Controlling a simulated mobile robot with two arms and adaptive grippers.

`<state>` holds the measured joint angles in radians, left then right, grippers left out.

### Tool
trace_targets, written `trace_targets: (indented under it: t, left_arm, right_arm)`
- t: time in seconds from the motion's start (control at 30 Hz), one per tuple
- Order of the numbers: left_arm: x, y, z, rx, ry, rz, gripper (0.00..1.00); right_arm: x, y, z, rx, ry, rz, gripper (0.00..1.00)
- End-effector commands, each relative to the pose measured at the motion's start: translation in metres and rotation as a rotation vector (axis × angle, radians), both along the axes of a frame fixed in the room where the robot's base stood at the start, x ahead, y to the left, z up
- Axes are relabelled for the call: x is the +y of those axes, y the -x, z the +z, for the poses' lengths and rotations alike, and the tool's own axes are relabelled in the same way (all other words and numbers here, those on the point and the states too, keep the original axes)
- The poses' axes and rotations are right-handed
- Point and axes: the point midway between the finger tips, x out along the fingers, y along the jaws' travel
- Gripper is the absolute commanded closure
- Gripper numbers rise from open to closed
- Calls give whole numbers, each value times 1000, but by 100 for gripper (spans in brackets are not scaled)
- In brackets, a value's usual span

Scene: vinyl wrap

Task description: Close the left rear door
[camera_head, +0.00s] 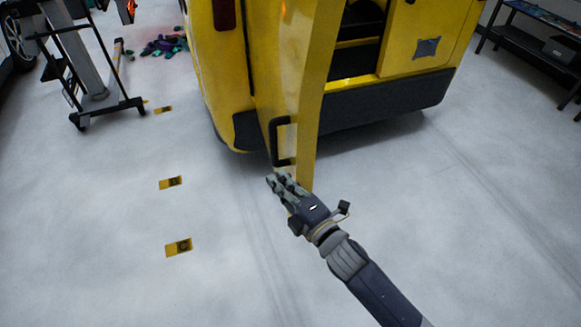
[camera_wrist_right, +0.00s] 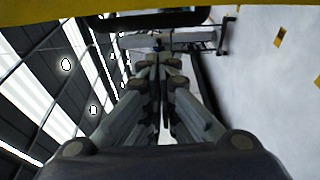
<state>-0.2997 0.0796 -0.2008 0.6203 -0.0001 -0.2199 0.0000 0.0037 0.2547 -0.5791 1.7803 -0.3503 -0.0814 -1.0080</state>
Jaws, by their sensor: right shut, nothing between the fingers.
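The left rear door (camera_head: 309,95) of the yellow van stands swung open, its edge toward me. Its black handle (camera_head: 274,142) is on the left face near the bottom. In the right wrist view, a yellow strip of the door (camera_wrist_right: 45,12) and the dark handle (camera_wrist_right: 150,20) cross the top. My right gripper (camera_head: 276,180) is shut and empty, just below the handle by the door's lower end. Its closed fingers (camera_wrist_right: 160,58) point past the handle; I cannot tell whether they touch the door. My left gripper is not in view.
The van's dark rear bumper (camera_head: 385,105) and open interior are right of the door. A wheeled stand (camera_head: 95,95) is at left, a dark bench (camera_head: 530,45) at far right. Pale floor around the arm is clear.

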Motion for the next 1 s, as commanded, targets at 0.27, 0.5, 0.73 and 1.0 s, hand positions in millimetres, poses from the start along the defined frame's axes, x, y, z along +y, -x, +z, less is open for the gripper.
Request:
trace_targets:
  t: [0.27,0.5,0.73,1.0]
  left_arm:
    - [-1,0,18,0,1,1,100]
    - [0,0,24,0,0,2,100]
    - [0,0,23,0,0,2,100]
    - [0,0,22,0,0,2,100]
  right_arm:
    - [-4,-28,2,2,5,-2,100]
    - [-23,-32,0,2,1,0,100]
    - [-25,-32,-1,1,0,0,100]
    - [-28,-32,-1,1,1,2,100]
